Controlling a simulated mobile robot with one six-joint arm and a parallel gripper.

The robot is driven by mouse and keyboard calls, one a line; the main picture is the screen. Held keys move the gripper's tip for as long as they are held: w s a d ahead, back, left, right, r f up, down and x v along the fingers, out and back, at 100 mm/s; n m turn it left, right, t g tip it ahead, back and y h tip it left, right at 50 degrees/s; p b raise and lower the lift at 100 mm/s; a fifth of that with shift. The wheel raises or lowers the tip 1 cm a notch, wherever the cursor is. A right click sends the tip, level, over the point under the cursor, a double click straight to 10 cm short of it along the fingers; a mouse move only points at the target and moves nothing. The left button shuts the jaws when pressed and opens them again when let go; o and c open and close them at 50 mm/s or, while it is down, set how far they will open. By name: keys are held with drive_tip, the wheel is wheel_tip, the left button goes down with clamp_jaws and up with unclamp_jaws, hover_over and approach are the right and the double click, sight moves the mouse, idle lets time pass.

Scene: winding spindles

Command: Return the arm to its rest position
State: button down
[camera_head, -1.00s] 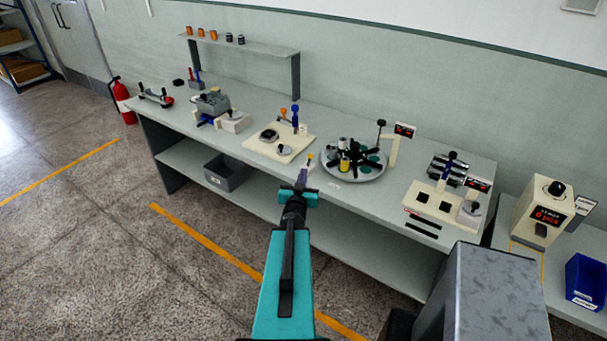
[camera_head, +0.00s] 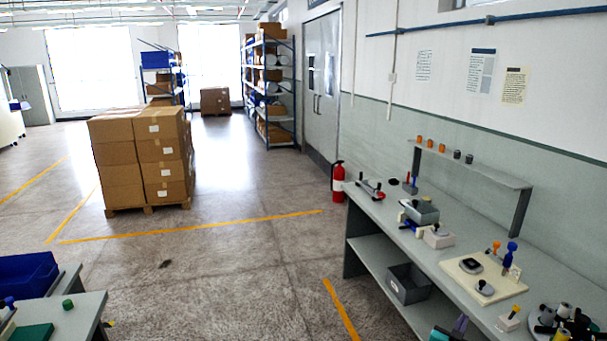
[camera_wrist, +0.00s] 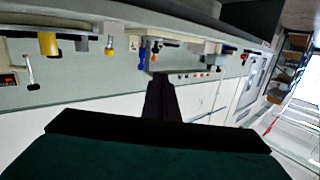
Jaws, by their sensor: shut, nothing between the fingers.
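My gripper (camera_wrist: 161,88) shows in the wrist view as dark fingers pressed together, with nothing between them. In the head view only a small part of my arm and gripper (camera_head: 460,323) shows at the bottom edge, in front of the workbench's front edge. The long grey workbench (camera_head: 385,217) runs along the right wall. In the wrist view the bench and its fixtures appear upside down beyond the fingers. The fingers look apart from the fixtures.
A grey bin (camera_head: 409,283) sits on the lower shelf. A fire extinguisher (camera_head: 338,181) and stacked boxes (camera_head: 118,160) stand beyond.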

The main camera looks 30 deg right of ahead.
drive_tip(key=w+a+f+n+t+y+b, duration=0.2)
drive_tip(key=w+a+f+n+y, duration=0.1)
drive_tip(key=w+a+f, duration=0.55)
drive_tip(key=w+a+f+n+t+y+b, duration=0.25)
drive_tip(key=w+a+f, duration=0.25)
drive_tip(key=w+a, duration=0.65)
drive_tip(key=w+a+f+n+g+y+b, duration=0.1)
drive_tip(key=w+a+f+n+y+b, duration=0.2)
drive_tip(key=a+f, duration=0.8)
drive_tip(key=w+a+f+n+y+b, duration=0.15)
drive_tip(key=a+f+y, duration=0.4)
drive_tip(key=a, duration=0.85)
drive_tip(key=s+a+f+n+g+y+b, duration=0.1)
drive_tip(key=s+a+f+n+g, duration=0.15)
drive_tip(key=s+a+f, duration=0.45)
drive_tip(key=s+a+f+n+g+y+b, duration=0.1)
drive_tip(key=s+a+f+n+g, duration=0.15)
drive_tip(key=s+a+f, duration=0.55)
drive_tip(key=s+a+g, duration=0.2)
drive_tip(key=s+g, duration=0.8)
drive_tip(key=s, duration=0.7)
drive_tip(key=shift+s+a+r+m, duration=0.3)
drive_tip(key=shift+s+a+m, duration=0.1)
